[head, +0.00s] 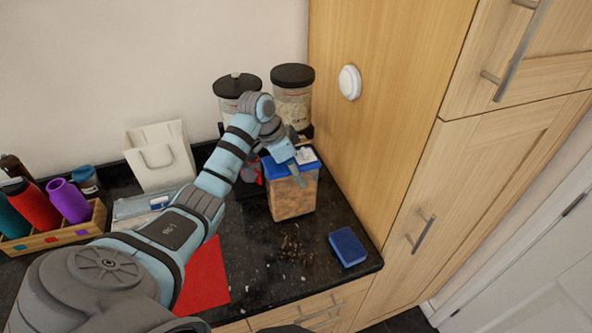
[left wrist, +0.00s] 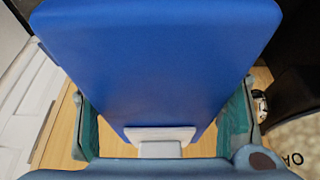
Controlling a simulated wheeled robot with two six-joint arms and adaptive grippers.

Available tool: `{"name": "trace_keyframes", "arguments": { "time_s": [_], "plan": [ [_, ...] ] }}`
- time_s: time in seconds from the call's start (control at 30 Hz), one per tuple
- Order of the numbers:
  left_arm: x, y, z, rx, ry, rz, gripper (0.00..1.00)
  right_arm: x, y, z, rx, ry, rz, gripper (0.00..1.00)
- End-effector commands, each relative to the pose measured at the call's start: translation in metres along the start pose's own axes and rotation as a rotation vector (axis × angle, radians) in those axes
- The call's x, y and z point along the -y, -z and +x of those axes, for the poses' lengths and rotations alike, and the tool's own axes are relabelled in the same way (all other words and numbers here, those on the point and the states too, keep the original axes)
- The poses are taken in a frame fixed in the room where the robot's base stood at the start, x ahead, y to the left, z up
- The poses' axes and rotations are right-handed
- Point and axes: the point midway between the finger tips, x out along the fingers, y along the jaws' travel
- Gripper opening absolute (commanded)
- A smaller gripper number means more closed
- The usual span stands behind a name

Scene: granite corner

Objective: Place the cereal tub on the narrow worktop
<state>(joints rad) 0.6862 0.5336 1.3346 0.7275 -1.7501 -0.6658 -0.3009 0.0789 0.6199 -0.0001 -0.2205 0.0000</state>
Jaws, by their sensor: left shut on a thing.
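The cereal tub (head: 293,195) is a clear box of brown cereal with a blue lid, in the middle of the head view. My left gripper (head: 288,160) comes at it from above and is shut on it near the lid. In the left wrist view the blue lid (left wrist: 160,60) fills the middle, between the fingers (left wrist: 162,125). The tub looks upright over the dark granite worktop (head: 262,285); I cannot tell whether its base touches the worktop. My right gripper is not in view.
Two black-lidded jars (head: 293,100) stand behind the tub. A blue sponge (head: 347,247) and scattered crumbs (head: 291,245) lie in front of it. A tall wooden cabinet (head: 385,120) closes the right side. A red mat (head: 205,277), white bag (head: 160,157) and bottle crate (head: 50,237) are left.

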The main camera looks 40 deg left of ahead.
Motion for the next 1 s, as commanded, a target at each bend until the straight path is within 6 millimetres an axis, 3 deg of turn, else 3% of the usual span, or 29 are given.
{"name": "trace_keyframes", "arguments": {
  "time_s": [0.33,0.37,0.47,0.83,1.0],
  "plan": [
    [0.001,-0.003,0.005,-0.002,0.001,-0.001,0.01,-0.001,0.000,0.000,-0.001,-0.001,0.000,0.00],
    [0.000,-0.003,0.005,-0.001,0.001,-0.001,0.67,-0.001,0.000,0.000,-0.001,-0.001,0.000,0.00],
    [0.000,-0.003,0.005,-0.001,0.001,-0.001,0.83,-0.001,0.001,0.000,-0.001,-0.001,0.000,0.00],
    [0.001,-0.002,0.001,-0.002,0.002,-0.001,0.83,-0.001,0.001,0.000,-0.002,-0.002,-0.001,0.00],
    [0.002,-0.002,-0.031,-0.004,0.006,0.000,0.83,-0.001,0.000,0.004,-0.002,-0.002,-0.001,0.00]
  ]
}}
